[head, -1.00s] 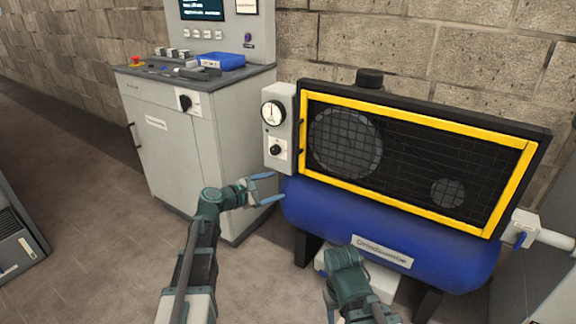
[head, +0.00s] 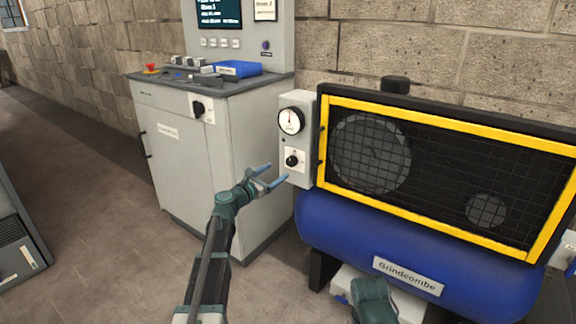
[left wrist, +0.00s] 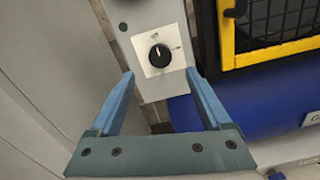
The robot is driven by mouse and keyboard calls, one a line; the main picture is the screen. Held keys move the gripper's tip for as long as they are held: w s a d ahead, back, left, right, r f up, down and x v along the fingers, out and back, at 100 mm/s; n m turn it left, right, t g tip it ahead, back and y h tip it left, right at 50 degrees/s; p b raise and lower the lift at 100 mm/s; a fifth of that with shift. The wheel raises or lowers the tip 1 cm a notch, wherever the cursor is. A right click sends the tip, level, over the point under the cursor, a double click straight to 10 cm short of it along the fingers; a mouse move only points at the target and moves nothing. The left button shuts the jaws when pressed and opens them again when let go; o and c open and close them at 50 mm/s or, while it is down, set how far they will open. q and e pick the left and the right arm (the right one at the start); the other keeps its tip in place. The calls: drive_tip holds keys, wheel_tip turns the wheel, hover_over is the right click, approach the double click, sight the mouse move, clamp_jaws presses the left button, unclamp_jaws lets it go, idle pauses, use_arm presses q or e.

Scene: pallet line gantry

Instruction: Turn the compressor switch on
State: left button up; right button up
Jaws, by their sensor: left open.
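The compressor switch (head: 291,160) is a black rotary knob on a white plate, on the grey box below a round gauge (head: 291,120). In the left wrist view the knob (left wrist: 160,56) shows ahead, with its pale pointer line turned up toward the top mark. My left gripper (head: 269,178) is open and empty, a little left of and below the knob, apart from it. In the left wrist view its two blue fingers (left wrist: 161,85) spread to either side below the knob. Part of my right arm shows low in the head view, its fingertips hidden.
The blue compressor tank (head: 420,240) and yellow-framed guard (head: 323,150) stand right of the switch box. Open floor (head: 100,230) lies at the left.

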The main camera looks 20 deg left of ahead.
sight(290, 162)
use_arm(q)
drive_tip(key=x, duration=0.8)
drive_tip(key=shift+w+f, duration=0.1)
clamp_jaws()
drive_tip(key=shift+d, duration=0.1)
